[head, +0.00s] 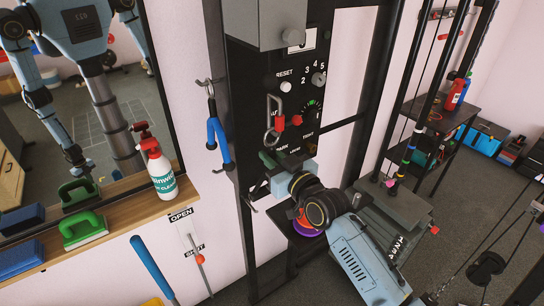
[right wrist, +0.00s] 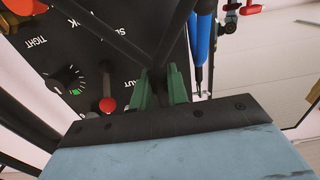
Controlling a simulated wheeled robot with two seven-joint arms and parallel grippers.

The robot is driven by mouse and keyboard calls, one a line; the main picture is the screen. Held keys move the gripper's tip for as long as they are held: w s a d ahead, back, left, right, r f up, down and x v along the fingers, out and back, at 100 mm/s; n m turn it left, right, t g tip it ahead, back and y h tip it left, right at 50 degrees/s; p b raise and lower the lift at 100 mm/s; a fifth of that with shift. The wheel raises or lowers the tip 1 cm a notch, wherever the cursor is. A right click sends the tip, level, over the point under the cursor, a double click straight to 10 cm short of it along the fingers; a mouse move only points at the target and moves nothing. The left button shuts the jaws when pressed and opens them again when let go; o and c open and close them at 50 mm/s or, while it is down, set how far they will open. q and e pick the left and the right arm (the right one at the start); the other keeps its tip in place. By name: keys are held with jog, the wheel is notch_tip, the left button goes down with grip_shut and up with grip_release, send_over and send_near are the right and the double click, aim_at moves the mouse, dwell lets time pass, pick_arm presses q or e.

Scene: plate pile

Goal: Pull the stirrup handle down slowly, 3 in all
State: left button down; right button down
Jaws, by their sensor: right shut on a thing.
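Much of the handle is hidden by the fingers and wrist in the head view. My left gripper is not directly in view; a blue-grey arm shows only as a reflection in the mirror.
The control panel (head: 292,68) with dials and labels is close behind the gripper. A blue handle (head: 217,135) hangs on a hook to its left. A wooden shelf (head: 132,184) with a spray bottle (head: 158,168) and green brush (head: 84,231) is at left. A rack (head: 484,128) stands at right.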

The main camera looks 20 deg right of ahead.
jog(key=shift+f+b, duration=0.5)
jog(key=shift+f, duration=0.75)
jog(key=shift+f+b, duration=0.8)
jog(key=shift+f, duration=0.35)
jog(key=shift+f+b, duration=0.75)
jog(key=shift+f, duration=0.55)
notch_tip(320, 180, down, 2)
jog(key=shift+f+b, duration=0.1)
jog(key=shift+b, duration=0.75)
jog(key=shift+r+p, duration=1.3)
jog(key=shift+r, duration=0.1)
